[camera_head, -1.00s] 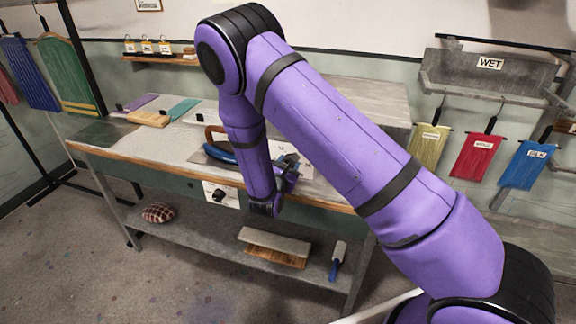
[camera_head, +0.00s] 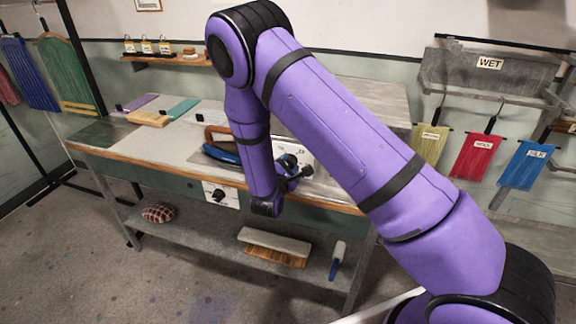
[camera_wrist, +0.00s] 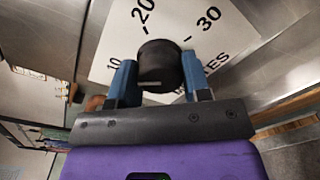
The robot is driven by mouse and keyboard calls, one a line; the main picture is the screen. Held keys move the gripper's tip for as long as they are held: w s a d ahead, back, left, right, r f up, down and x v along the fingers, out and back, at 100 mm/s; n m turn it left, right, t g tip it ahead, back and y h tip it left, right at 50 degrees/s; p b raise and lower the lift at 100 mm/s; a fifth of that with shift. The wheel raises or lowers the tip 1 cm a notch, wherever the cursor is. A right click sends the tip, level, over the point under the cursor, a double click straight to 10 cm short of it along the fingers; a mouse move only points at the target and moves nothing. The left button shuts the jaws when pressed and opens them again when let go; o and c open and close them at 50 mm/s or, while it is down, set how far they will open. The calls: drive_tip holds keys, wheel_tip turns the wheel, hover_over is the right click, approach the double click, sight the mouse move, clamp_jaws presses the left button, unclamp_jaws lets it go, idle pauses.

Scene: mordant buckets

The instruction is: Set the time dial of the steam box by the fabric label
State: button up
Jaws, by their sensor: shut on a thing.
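The steam box (camera_head: 365,105) is the grey box at the back right of the bench, with a white dial plate (camera_head: 300,153) on its front. In the wrist view the plate (camera_wrist: 220,22) shows 10, 20 and 30 and part of a word ending in "ES". My gripper (camera_wrist: 160,72) is shut on the round black time dial knob (camera_wrist: 160,60), one blue finger on each side. A pale line shows low on the knob's face. In the head view my gripper (camera_head: 290,172) is partly behind my arm. Which fabric label applies cannot be told.
A second black knob (camera_head: 219,194) sits on a white panel on the bench front. A blue iron-like tool (camera_head: 222,152) lies left of my forearm. Labelled red (camera_head: 478,157), blue (camera_head: 526,165) and yellow cloths hang at right. A brush (camera_head: 273,246) lies on the lower shelf.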

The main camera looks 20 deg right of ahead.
drive_tip(key=o, duration=0.9)
drive_tip(key=shift+s+a, duration=0.1)
drive_tip(key=shift+s, duration=0.05)
drive_tip(key=v, duration=1)
drive_tip(key=shift+s+a, duration=0.1)
drive_tip(key=shift+s, duration=0.15)
